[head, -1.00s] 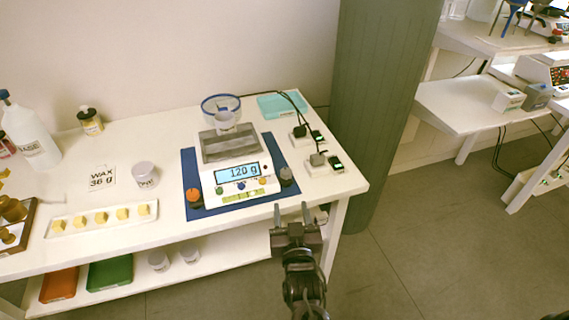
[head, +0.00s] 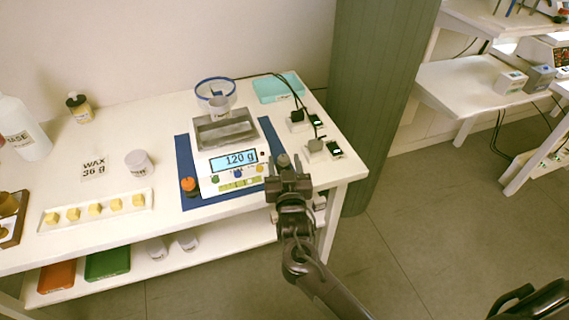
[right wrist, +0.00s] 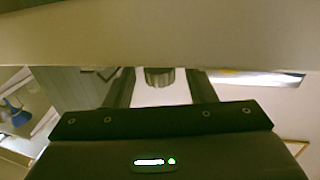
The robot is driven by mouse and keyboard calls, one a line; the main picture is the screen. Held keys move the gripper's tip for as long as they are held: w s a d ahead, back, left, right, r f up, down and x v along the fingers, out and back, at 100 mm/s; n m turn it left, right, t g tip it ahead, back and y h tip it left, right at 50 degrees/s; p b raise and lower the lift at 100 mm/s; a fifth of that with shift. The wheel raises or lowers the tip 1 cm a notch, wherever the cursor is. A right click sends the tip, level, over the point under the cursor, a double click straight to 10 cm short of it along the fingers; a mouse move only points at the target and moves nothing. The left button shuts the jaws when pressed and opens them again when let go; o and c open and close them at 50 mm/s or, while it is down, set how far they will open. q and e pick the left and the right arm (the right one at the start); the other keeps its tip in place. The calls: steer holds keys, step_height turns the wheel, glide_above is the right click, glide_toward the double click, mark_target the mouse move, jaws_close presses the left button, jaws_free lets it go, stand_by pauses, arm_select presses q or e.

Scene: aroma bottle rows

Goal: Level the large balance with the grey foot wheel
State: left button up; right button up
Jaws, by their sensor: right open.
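The large balance (head: 226,150) stands on a blue mat (head: 186,153) on the white table, with 120 g on its display and a clear cup (head: 218,104) behind its pan. An orange foot wheel (head: 189,185) is at its front left. The grey foot wheel (right wrist: 160,77) shows in the right wrist view as a ridged grey knob between my open fingers, with space on both sides. In the head view my right gripper (head: 284,165) is at the balance's front right corner and largely hides that wheel.
Two small black-and-white devices (head: 334,149) with cables lie right of the balance, near the table's right edge. A teal tray (head: 278,88) is behind them. A lidded jar (head: 139,162), a wax card (head: 94,168) and a white tray of yellow cubes (head: 98,210) lie left.

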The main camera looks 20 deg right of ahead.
steer(key=shift+c, duration=0.4)
steer(key=c, duration=0.9)
steer(key=shift+y, duration=0.3)
